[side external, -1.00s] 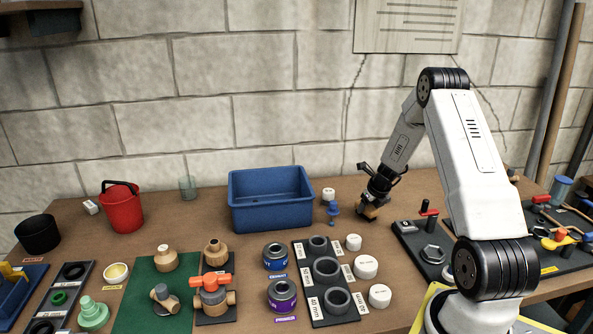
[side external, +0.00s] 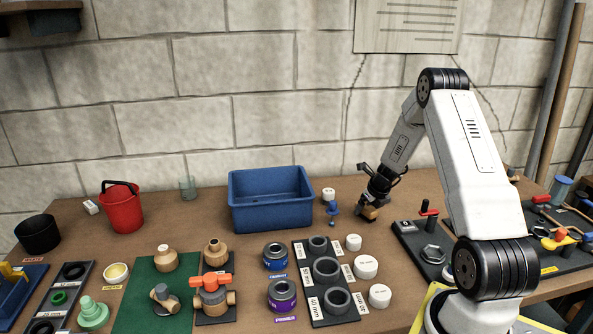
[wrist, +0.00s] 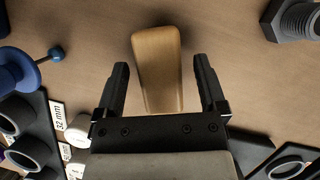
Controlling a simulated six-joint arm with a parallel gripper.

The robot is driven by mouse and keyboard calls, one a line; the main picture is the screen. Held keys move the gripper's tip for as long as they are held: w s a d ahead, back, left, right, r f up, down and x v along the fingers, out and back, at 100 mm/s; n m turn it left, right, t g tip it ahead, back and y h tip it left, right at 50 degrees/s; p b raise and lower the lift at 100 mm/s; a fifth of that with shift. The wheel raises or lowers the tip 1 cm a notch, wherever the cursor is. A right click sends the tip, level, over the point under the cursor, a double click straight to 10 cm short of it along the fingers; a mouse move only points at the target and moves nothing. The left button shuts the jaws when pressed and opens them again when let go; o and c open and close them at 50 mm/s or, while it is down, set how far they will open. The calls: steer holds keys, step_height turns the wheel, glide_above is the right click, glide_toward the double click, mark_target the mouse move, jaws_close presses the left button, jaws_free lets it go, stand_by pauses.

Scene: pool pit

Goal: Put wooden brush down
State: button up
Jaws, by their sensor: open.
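The wooden brush (wrist: 158,68) shows in the wrist view as a tan wooden block on the brown table. In the side external view the brush (side external: 369,212) is a small tan shape at the table surface, partly hidden by my gripper. My gripper (wrist: 160,75) is open, with one black finger on each side of the brush. A gap shows between each finger and the brush. The brush's underside is hidden.
A blue bin (side external: 270,200) stands left of my gripper, with a blue valve-like piece (side external: 333,209) between them. Several white caps (side external: 366,266) and a black ring board (side external: 326,290) lie in front. A dark tool board (side external: 428,240) is to the right. Bare table surrounds the brush.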

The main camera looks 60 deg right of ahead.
steer(key=v, duration=1.2)
stand_by(0.7)
steer(key=w+a+r+n+y, duration=0.1)
steer(key=w+a+n, duration=0.1)
steer(key=a+n, duration=0.8)
steer(key=w+a+r+n, duration=0.1)
steer(key=w+a+n, duration=0.2)
steer(key=a+n, duration=0.65)
steer(key=s+a+n, duration=0.3)
steer(key=a+n, duration=0.6)
steer(key=n, duration=0.1)
steer(key=s+a+n+g, duration=0.1)
steer(key=s+a+n, duration=0.3)
steer(key=a+n, duration=0.5)
steer(key=shift+a+n+g+y, duration=0.3)
steer(key=shift+n+y, duration=0.1)
steer(key=shift+n, duration=0.65)
